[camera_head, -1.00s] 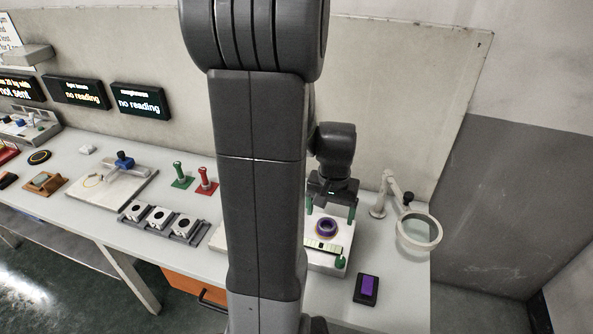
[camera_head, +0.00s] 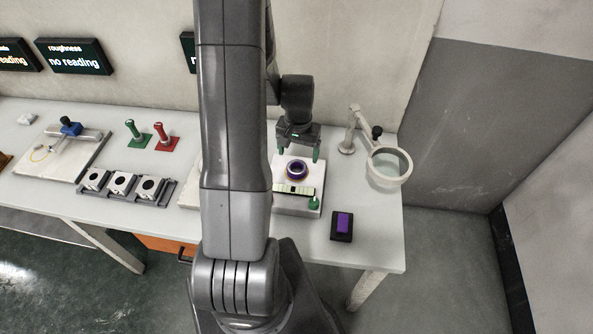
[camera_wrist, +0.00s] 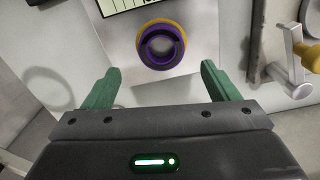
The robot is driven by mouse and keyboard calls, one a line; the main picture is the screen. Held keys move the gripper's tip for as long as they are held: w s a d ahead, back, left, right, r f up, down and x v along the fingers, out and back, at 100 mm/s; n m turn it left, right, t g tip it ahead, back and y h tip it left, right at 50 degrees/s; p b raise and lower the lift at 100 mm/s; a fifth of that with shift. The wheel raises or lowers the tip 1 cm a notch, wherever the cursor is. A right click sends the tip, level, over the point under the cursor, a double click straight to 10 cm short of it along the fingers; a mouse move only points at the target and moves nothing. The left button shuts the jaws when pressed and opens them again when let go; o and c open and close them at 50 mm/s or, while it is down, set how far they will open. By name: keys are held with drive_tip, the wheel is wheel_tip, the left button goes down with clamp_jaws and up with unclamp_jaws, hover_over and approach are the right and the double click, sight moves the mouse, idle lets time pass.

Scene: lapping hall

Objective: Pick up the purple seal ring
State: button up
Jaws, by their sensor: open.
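The purple seal ring (camera_head: 297,168) sits on a white block-like stand (camera_head: 311,207) on the bench, right of my arm. A yellow-brown band shows around or under the ring. In the wrist view the ring (camera_wrist: 160,46) lies beyond my fingertips, roughly centred between them. My gripper (camera_head: 298,153) has green fingers and is open and empty, above and just behind the ring in the head view. In the wrist view its two fingers (camera_wrist: 159,82) are spread wider than the ring and do not touch it.
A pale scale strip (camera_head: 294,190) and a green knob (camera_head: 314,203) are at the stand's front. A magnifier on an arm (camera_head: 389,166) stands right. A black block with a purple top (camera_head: 343,225) lies near the front edge. Green and red stamps (camera_head: 163,138) stand left.

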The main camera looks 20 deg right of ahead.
sight(297, 171)
drive_tip(key=f+b, duration=0.2)
drive_tip(key=f, duration=0.1)
drive_tip(key=f+b, duration=0.1)
drive_tip(key=f, duration=0.1)
drive_tip(key=shift+s+a+f, duration=0.15)
drive_tip(key=shift+a+f, duration=0.1)
drive_tip(key=shift+r, duration=0.1)
drive_tip(key=shift+c, duration=0.4)
drive_tip(key=c, duration=1.1)
drive_tip(key=shift+r, duration=0.1)
